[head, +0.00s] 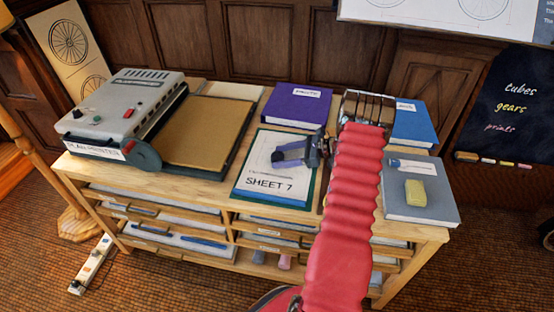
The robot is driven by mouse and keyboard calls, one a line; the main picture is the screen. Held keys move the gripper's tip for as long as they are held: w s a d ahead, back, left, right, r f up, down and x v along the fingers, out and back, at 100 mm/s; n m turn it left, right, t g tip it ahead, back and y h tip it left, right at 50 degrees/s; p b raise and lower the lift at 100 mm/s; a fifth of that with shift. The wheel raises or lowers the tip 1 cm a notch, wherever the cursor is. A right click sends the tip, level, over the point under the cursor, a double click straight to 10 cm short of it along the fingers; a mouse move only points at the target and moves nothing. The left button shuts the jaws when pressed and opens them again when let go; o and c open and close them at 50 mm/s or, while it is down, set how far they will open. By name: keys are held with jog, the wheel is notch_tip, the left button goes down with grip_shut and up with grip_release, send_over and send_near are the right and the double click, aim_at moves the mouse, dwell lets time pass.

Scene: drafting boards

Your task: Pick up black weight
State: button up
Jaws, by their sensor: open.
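My gripper (288,155) is open, with its dark blue-grey fingers pointing left above the white sheet marked SHEET 7 (268,185). The sheet lies on a green board on the wooden cabinet top. I cannot clearly make out a black weight in the head view. The gripper and my red-sleeved arm cover part of the sheet and the cabinet top to its right, so something may be hidden there. I cannot tell whether the fingers touch the sheet.
A grey plan printer (125,105) with a brown bed stands at the left. A purple book (297,107) lies behind the sheet. At the right are a blue book (413,128) and a grey book (437,180) bearing a yellow block (416,199). The cabinet's front edge is mostly clear.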

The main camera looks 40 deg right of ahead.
jog(key=c, duration=1.5)
